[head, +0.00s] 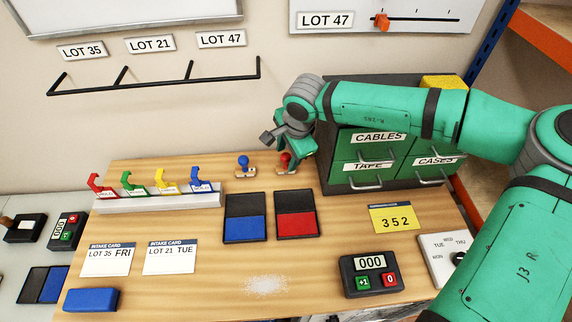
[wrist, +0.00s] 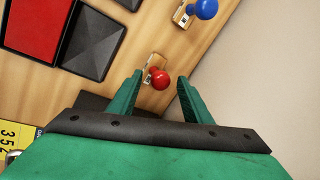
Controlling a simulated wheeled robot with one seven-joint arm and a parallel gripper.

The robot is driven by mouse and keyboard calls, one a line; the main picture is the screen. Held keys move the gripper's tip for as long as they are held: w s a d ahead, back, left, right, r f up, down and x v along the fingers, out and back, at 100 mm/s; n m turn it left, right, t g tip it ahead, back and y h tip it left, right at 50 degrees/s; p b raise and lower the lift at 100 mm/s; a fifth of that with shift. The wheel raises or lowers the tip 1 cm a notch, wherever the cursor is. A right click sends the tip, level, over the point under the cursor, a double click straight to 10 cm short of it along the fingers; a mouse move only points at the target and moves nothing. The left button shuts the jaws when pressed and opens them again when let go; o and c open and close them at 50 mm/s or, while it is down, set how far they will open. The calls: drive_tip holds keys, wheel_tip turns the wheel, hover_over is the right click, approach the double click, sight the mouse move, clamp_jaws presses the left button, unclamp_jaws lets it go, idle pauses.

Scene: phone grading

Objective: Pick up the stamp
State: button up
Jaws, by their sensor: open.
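Two stamps stand at the back of the wooden table. One has a red knob (head: 285,157) and one has a blue knob (head: 243,161). My gripper (head: 297,150) is at the red stamp, and its fingers partly cover that stamp in the head view. In the wrist view my gripper (wrist: 158,92) is open, with the red stamp (wrist: 160,79) showing in the gap between the two fingertips. Whether the fingers touch it cannot be told. The blue stamp (wrist: 204,9) lies outside the fingers, at the top of the wrist view.
A blue ink pad (head: 245,228) and a red ink pad (head: 297,222) lie in front of the stamps. A dark drawer cabinet (head: 343,150) stands close on the right of my gripper. A rack of colored clips (head: 160,203) is on the left. The wall is close behind.

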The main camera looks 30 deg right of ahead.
drive_tip(key=shift+w+f, duration=0.1)
drive_tip(key=shift+f, duration=0.2)
drive_tip(key=c, duration=1.1)
drive_tip(key=shift+c, duration=0.2)
drive_tip(key=shift+w+r, duration=0.1)
drive_tip(key=shift+r, duration=0.05)
drive_tip(key=shift+r, duration=0.25)
wheel_tip(320, 180, up, 2)
drive_tip(key=shift+r, duration=0.1)
drive_tip(key=s+a+r, duration=0.6)
drive_tip(key=s+r, duration=0.4)
drive_tip(key=s, duration=0.3)
